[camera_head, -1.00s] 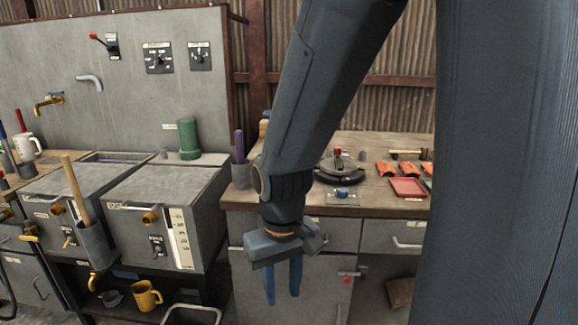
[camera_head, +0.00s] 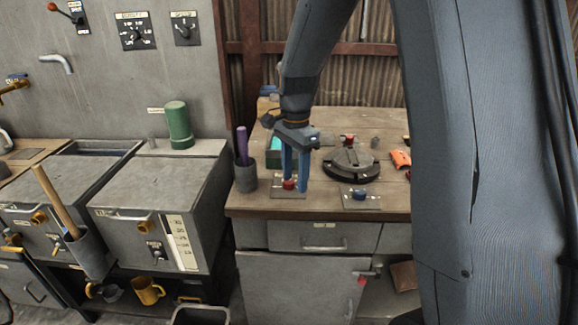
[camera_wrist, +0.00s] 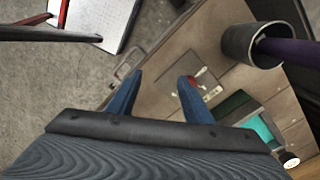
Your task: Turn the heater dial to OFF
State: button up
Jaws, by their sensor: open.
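My gripper (camera_head: 295,186) is open, its two blue fingers pointing down over the bench. A red knob on a small plate (camera_head: 289,184) is at the fingertips; in the wrist view the red knob (camera_wrist: 191,81) shows beside the tip of the right-hand finger, partly hidden by it. I cannot tell whether they touch. Two dark dial panels, left (camera_head: 135,31) and right (camera_head: 185,28), are on the grey wall. The labels are too small to read, so I cannot tell which is the heater dial.
A grey cup (camera_head: 246,179) with a purple handle stands left of my gripper. A teal box (camera_head: 273,152) is behind the fingers. Grey tanks (camera_head: 160,195) stand left of the bench (camera_head: 255,201).

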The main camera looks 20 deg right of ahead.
aim_at(289, 184)
jog(key=w+r+m, duration=0.1)
jog(key=w, duration=0.1)
jog(key=w+m+p, duration=0.1)
jog(key=w+m, duration=0.1)
jog(key=w+r+m+p, duration=0.1)
jog(key=w+m, duration=0.1)
jog(key=shift+r, duration=0.3)
jog(key=shift+w+m+p, duration=0.35)
jog(key=shift+w+m, duration=0.15)
jog(key=shift+m, duration=0.3)
jog(key=shift+s+f+p, duration=0.15)
jog(key=shift+f+p, duration=1)
jog(key=shift+f, duration=2.65)
jog(key=c, duration=1.1)
